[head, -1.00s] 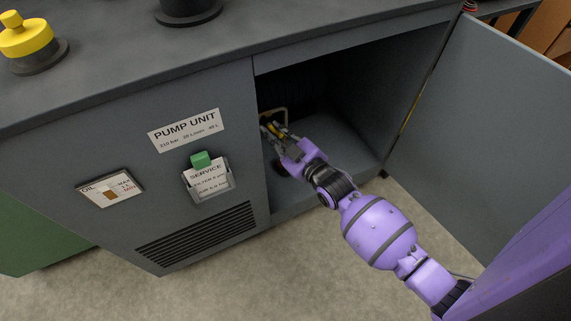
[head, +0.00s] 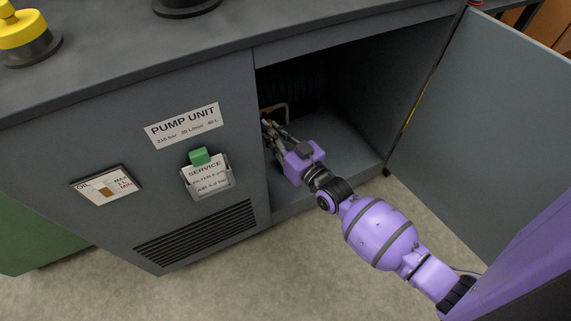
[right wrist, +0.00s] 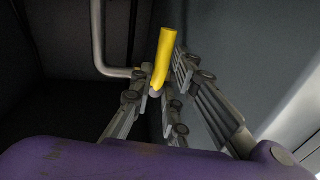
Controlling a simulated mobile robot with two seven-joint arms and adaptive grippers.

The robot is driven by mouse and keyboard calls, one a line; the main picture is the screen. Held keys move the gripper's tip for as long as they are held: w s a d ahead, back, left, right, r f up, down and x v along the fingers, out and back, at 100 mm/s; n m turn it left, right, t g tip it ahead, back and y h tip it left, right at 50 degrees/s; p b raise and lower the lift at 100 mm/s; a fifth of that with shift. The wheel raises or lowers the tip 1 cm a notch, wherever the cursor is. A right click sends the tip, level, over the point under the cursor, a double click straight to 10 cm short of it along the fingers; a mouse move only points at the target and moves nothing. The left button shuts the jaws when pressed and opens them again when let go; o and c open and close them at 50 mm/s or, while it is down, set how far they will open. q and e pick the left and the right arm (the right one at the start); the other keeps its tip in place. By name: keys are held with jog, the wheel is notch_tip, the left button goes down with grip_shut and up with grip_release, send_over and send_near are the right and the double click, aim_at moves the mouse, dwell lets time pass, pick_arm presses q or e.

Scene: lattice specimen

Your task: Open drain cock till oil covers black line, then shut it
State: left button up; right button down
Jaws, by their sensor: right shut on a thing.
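My right gripper (head: 276,136) reaches into the open cabinet compartment at its left side. In the right wrist view, a yellow lever, the drain cock's handle (right wrist: 165,56), stands between its fingers, which are shut on it. A bent grey pipe (right wrist: 99,45) runs to the left of the lever; a pale pipe also shows in the head view (head: 280,106). The cock's body and outlet are hidden by the gripper and shadow. No oil stream or black line can be made out in the compartment. My left gripper is not in view.
The pump unit's front panel (head: 80,225) carries an oil gauge plate (head: 106,185) with a brown window, and a service card holder (head: 208,180) with a green clip. The cabinet door (head: 490,130) stands open at right. The compartment floor (head: 345,155) looks clear to the gripper's right.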

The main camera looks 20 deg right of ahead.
jog(key=c, duration=1.6)
grip_release()
jog(key=v, duration=1.2)
jog(key=shift+r, duration=0.15)
